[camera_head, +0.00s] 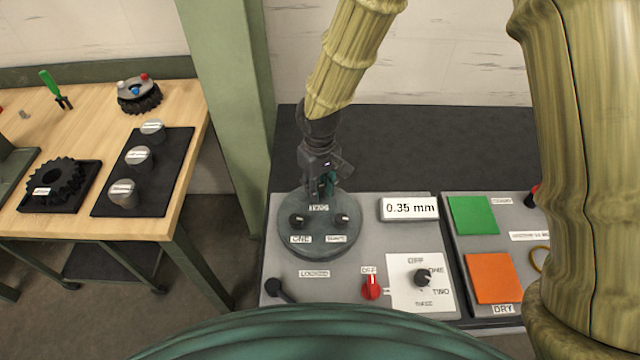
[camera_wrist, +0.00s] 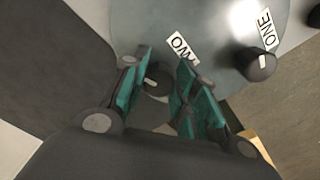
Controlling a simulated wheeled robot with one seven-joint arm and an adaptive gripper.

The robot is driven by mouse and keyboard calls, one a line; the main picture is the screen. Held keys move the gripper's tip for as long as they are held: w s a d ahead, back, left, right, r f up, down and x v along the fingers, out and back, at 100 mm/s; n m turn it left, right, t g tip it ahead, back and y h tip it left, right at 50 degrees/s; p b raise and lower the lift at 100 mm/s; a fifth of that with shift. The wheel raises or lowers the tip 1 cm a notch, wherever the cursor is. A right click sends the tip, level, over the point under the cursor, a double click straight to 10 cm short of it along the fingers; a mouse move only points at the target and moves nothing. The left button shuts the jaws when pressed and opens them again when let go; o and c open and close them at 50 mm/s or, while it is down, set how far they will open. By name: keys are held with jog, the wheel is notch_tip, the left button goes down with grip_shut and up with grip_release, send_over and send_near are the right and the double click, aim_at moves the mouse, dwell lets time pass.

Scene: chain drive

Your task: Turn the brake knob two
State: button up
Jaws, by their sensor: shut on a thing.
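A round grey disc (camera_head: 318,248) sits on the grey control panel and carries small black knobs with white labels. In the wrist view, a dark knob (camera_wrist: 154,84) beside a label reading TWO (camera_wrist: 183,48) is between my teal finger pads. My gripper (camera_head: 326,188) points down at the far side of the disc, shut on that knob; it also shows in the wrist view (camera_wrist: 165,62). Knob one (camera_wrist: 260,66) stands apart to the right in the wrist view.
The panel has a 0.35 mm display (camera_head: 409,208), a red switch (camera_head: 371,287), a black selector (camera_head: 422,278) and a black-ended lever (camera_head: 272,287). Green (camera_head: 473,215) and orange (camera_head: 493,278) squares lie right. A green post (camera_head: 232,90) and a wooden bench (camera_head: 90,225) stand left.

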aim_at(320, 187)
jog(key=shift+w+n, duration=0.1)
jog(key=shift+n, duration=1)
jog(key=o, duration=1)
jog(key=shift+w, duration=0.1)
notch_tip(320, 187, up, 12)
